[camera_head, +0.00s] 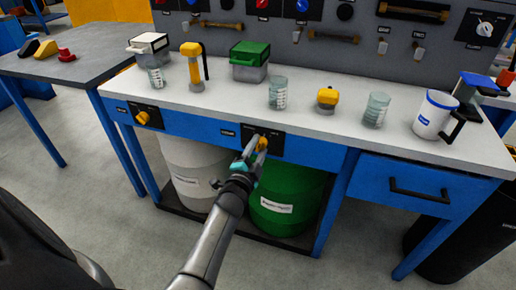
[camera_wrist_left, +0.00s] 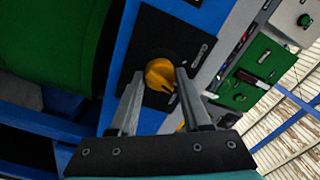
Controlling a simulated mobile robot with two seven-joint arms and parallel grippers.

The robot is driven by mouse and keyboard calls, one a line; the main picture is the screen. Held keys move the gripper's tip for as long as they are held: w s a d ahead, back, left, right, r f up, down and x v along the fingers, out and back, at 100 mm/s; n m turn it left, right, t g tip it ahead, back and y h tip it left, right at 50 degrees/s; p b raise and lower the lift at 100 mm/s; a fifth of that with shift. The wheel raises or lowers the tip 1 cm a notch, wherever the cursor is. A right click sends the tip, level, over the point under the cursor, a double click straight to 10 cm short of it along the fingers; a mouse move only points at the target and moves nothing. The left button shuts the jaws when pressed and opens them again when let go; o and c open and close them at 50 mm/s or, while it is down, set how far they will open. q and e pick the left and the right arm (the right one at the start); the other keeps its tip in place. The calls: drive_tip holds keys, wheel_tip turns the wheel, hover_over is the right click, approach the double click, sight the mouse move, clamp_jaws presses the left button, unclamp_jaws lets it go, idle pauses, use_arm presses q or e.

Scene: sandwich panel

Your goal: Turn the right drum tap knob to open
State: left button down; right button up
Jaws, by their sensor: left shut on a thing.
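The right drum tap knob (camera_head: 262,143) is yellow and sits on a black plate (camera_head: 275,147) on the bench's blue front rail, above the green drum (camera_head: 290,200). My left gripper (camera_head: 253,148) is at this knob, its jaws shut on it and hiding part of it. In the left wrist view the knob (camera_wrist_left: 161,74) shows between the fingertips, with a dark notch toward its right side. The left drum tap knob (camera_head: 142,118), also yellow, sits on its own black plate, apart from my gripper. My right gripper is out of view.
A white drum (camera_head: 190,165) stands left of the green one. Cups, a yellow-handled item (camera_head: 193,65), a green-topped box (camera_head: 250,60) and a white mug (camera_head: 433,115) stand on the bench top (camera_head: 330,125). A blue drawer (camera_head: 418,185) is right.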

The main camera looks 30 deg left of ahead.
use_arm(q)
drive_tip(key=shift+m, duration=1)
drive_tip(key=shift+m+b, duration=0.45)
drive_tip(key=shift+m, duration=1.45)
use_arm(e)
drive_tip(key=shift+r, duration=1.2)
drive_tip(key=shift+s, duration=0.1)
use_arm(q)
drive_tip(key=shift+c, duration=1.8)
unclamp_jaws()
drive_tip(key=shift+s, duration=0.1)
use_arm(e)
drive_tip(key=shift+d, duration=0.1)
